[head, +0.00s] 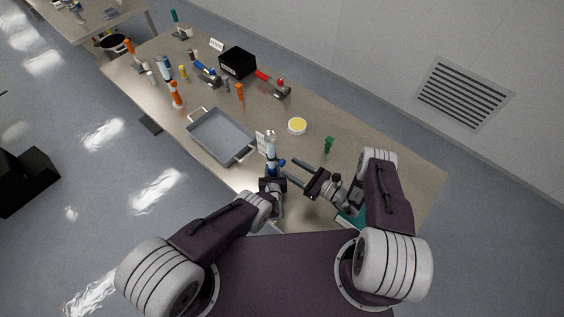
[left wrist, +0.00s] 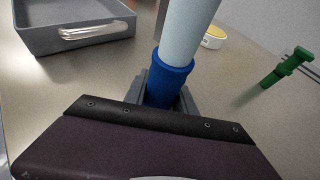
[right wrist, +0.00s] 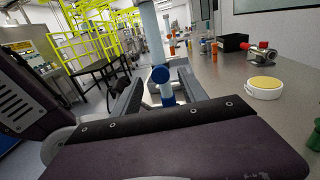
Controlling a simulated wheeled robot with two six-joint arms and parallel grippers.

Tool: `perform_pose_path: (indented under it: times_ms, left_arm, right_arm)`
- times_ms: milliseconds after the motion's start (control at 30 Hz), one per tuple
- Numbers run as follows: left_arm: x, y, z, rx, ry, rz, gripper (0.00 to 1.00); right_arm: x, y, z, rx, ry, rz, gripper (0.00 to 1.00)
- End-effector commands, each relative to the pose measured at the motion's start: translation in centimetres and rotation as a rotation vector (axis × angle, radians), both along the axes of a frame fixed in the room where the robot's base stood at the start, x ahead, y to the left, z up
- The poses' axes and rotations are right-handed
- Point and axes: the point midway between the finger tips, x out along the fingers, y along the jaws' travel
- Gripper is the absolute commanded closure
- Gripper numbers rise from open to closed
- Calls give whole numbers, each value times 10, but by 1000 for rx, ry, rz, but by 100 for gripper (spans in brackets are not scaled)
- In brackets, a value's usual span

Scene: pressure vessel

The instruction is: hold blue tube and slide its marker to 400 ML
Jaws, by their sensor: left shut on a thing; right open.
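The blue tube (head: 270,145) stands roughly upright, with a pale clear upper part and a blue lower part. My left gripper (head: 272,181) is shut on its blue lower part, which also shows between the fingers in the left wrist view (left wrist: 166,82). A round blue knob (right wrist: 160,74), seemingly the marker, sticks out from the tube in the right wrist view. My right gripper (head: 288,172) is open, its fingers pointing at the tube. In the right wrist view the knob lies between the fingers (right wrist: 158,92), with gaps beside it. Scale marks are too small to read.
A grey tray (head: 222,137) lies left of the tube. A white card (head: 261,143) is close to the tube. A yellow-topped round dish (head: 297,126) and a green valve-like piece (head: 328,145) stand behind.

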Motion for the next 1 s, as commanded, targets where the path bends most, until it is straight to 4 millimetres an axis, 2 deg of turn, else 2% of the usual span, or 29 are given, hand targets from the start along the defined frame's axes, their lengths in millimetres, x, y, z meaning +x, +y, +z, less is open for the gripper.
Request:
perform_pose_path:
  times_ms: [100,233,600,700,800,1000]
  left_arm:
    - [-1,1,-1,1,3,1,100]
    - [-1,1,-1,1,3,2,100]
    - [-1,1,-1,1,3,2,100]
    - [-1,1,-1,1,3,2,100]
    - [-1,1,-1,1,3,2,100]
    - [-1,1,-1,1,3,2,100]
  right_arm:
    - [15,22,0,0,-4,6,50]
    - [28,35,0,-1,-3,3,50]
    - [34,41,0,0,0,-1,50]
    - [34,41,0,0,0,-1,78]
    - [34,41,0,0,0,-1,100]
    - [34,41,0,0,0,-1,100]
